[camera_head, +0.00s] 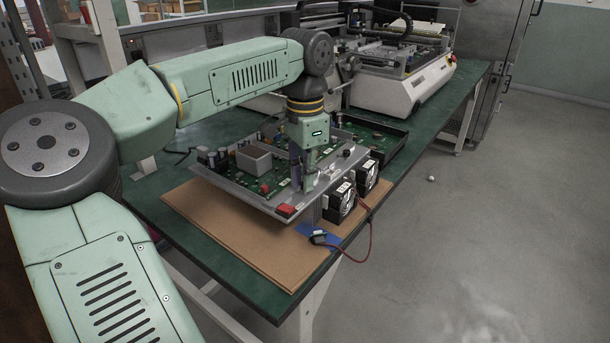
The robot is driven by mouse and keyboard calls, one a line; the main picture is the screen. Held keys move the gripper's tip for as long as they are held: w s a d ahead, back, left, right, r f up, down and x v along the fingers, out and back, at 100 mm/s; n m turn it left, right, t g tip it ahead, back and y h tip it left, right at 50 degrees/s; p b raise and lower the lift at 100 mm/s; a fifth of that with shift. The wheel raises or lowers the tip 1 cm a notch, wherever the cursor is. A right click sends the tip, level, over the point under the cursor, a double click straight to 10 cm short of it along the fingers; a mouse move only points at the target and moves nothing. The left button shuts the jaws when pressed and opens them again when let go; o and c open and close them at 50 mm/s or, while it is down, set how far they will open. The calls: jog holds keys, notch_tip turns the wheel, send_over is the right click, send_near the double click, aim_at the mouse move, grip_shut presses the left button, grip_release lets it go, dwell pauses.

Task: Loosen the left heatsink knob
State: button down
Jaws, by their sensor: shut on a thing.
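A circuit board (230,180) with a metal heatsink strip (326,181) along its right edge lies tilted on the bench. My gripper (308,184) points down at this strip, its fingers shut around the left heatsink knob. The fingers hide the knob almost wholly, so its thread and seat cannot be seen. Another small black knob (346,153) stands free on the strip, to the right of my gripper.
Two black fans (343,203) stand by the board's right side, with a red cable (369,243) hanging over the bench edge. Brown cardboard (205,228) lies under the board. A white machine (400,92) stands behind. The floor at right is mostly clear.

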jog(key=shift+n, duration=1)
jog(key=c, duration=1.6)
grip_release()
notch_tip(320, 180, up, 12)
